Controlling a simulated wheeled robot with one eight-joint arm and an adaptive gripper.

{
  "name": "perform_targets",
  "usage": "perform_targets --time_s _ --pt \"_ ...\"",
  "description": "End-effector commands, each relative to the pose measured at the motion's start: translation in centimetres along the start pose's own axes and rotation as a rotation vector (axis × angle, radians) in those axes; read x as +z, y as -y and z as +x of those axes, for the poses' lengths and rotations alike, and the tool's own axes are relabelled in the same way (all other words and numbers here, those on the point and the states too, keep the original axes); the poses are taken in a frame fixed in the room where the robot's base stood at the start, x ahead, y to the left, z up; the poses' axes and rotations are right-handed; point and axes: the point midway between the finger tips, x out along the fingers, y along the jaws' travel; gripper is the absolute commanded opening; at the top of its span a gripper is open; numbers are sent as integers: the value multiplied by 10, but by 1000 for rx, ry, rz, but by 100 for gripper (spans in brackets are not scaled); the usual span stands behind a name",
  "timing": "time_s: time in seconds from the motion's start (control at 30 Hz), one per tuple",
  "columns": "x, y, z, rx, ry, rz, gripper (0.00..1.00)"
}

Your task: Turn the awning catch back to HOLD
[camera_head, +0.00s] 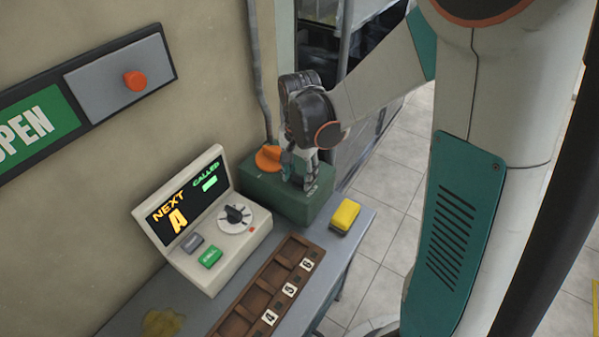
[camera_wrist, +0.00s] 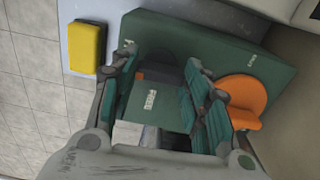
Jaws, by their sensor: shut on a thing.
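The green box (camera_head: 300,200) stands on the counter's far end against the wall; it also shows in the wrist view (camera_wrist: 220,45). My gripper (camera_head: 300,172) points down onto its right part. In the wrist view my fingers (camera_wrist: 160,70) straddle a dark piece (camera_wrist: 158,72), which looks like the awning catch; it is mostly hidden, so its exact setting cannot be told. A label reading FREE (camera_wrist: 150,101) shows between the fingers. An orange knob (camera_head: 269,157) sits on the box outside my fingers, beside the right one in the wrist view (camera_wrist: 243,98).
A call console (camera_head: 205,225) with a dial and a green button stands left of the box. A yellow block (camera_head: 344,216) lies right of it. A brown compartment tray (camera_head: 262,300) lies in front. The OPEN sign panel (camera_head: 120,80) is on the wall. Tiled floor is free at right.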

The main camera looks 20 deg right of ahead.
Motion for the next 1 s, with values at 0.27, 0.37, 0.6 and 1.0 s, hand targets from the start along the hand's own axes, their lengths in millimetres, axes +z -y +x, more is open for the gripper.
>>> perform_targets --time_s 0.27,0.37,0.6,1.0 --pt "0 0 0 0 1 41 19" --pt "0 0 0 0 1 44 19" --pt "0 0 0 0 1 44 19" --pt "0 0 0 0 0 43 63"
